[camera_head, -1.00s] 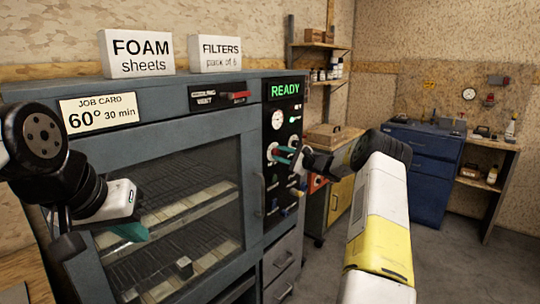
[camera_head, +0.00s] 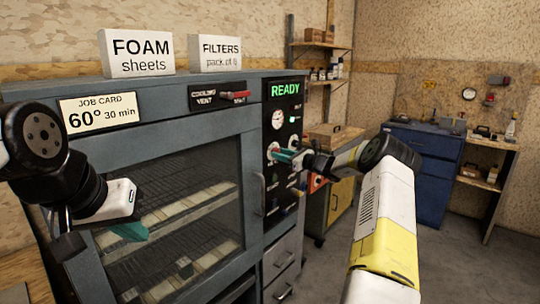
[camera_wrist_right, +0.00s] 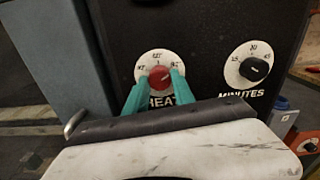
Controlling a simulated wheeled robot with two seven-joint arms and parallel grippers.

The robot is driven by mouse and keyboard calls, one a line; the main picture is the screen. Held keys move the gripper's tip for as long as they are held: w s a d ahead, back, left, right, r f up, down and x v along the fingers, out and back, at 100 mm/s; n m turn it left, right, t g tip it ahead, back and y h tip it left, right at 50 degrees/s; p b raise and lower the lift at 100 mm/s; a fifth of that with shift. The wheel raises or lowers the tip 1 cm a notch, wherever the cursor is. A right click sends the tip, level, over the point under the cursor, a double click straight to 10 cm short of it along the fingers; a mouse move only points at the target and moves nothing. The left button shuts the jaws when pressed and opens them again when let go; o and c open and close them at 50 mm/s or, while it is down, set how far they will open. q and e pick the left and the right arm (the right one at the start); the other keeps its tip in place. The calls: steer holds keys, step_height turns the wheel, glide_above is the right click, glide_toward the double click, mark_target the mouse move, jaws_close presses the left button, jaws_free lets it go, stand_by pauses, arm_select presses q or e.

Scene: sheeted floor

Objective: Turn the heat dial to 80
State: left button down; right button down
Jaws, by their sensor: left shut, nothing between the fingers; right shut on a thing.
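The heat dial (camera_wrist_right: 160,78) has a red knob on a round white face, with the word HEAT below it, in the right wrist view. My right gripper (camera_wrist_right: 156,90) is shut on the red knob, one teal finger on each side. The fingers cover part of the dial face, and its numbers are too small to read surely. In the head view my right gripper (camera_head: 284,155) is at the control panel (camera_head: 284,120) and hides most of the dial. My left gripper (camera_head: 130,232) is shut and empty in front of the oven door.
The minutes dial (camera_wrist_right: 252,68) with a black knob is right of the heat dial. The panel display (camera_head: 285,90) reads READY. A job card (camera_head: 97,110) shows 60° 30 min. The cooling vent lever (camera_head: 235,97) is red. A blue cabinet (camera_head: 422,170) stands farther back.

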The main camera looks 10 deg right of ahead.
steer(key=shift+f+m, duration=0.1)
steer(key=shift+m, duration=0.3)
steer(key=c, duration=1.1)
jaws_free()
steer(key=shift+o, duration=0.2)
steer(key=v, duration=0.7)
steer(key=shift+s+d, duration=0.25)
steer(key=shift+s, duration=0.1)
